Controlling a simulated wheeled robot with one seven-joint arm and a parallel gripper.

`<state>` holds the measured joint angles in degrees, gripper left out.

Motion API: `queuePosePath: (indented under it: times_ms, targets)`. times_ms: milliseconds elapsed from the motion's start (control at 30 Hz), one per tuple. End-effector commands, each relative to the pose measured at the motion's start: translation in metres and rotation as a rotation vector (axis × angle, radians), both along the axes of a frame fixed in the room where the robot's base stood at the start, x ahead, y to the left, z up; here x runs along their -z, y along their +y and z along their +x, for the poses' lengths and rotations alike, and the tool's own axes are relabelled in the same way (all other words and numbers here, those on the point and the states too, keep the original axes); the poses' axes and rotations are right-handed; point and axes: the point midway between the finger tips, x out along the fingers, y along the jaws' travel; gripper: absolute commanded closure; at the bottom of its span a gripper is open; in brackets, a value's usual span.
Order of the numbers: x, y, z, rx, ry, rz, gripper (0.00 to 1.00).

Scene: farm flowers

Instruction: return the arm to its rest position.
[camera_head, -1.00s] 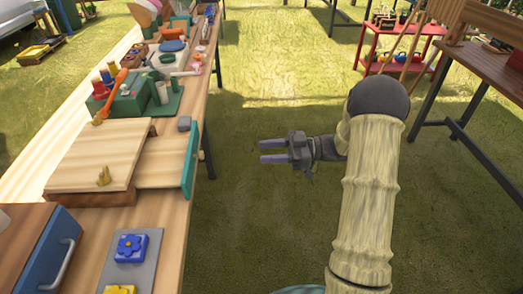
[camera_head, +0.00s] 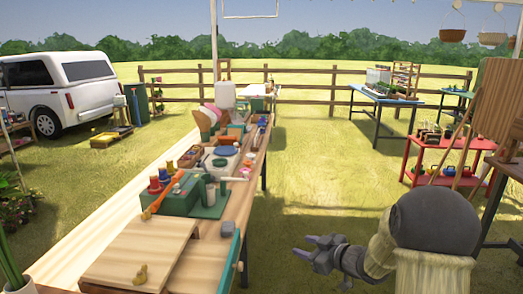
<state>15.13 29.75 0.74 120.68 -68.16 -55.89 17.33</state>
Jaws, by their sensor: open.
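My gripper (camera_head: 313,247) is at the lower right of the head view, at the end of my arm with its pale ribbed sleeve (camera_head: 425,272) and dark round joint (camera_head: 436,220). Its two fingers point left and stand apart, with nothing between them. It hangs over the grass, to the right of the long wooden table (camera_head: 85,248) and clear of it. The lower part of my arm is cut off by the frame's bottom edge.
On the table are a wooden board (camera_head: 140,254), a green box (camera_head: 178,196) with an orange tool, and a teal drawer front (camera_head: 229,262) at its right edge. A red cart (camera_head: 456,160) and a dark table stand at right. Grass (camera_head: 320,185) between is open.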

Motion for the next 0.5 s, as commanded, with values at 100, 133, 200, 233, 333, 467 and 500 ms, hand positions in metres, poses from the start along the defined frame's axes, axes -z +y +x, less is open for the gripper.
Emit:
queuePosePath:
  times_ms: [100, 133, 200, 233, 333, 467, 500]
  targets:
    - [-0.001, -0.012, -0.005, 0.170, 0.061, -0.076, 0.56]
    - [0.000, -0.016, -0.008, 0.213, 0.083, -0.094, 0.56]
    - [0.002, -0.024, -0.018, 0.309, 0.139, -0.130, 0.56]
    - [0.004, -0.028, -0.023, 0.350, 0.168, -0.145, 0.56]
    - [0.010, -0.038, -0.048, 0.471, 0.271, -0.186, 0.56]
    - [0.020, -0.046, -0.091, 0.606, 0.432, -0.222, 0.56]
    - [0.024, -0.048, -0.107, 0.641, 0.487, -0.229, 0.56]
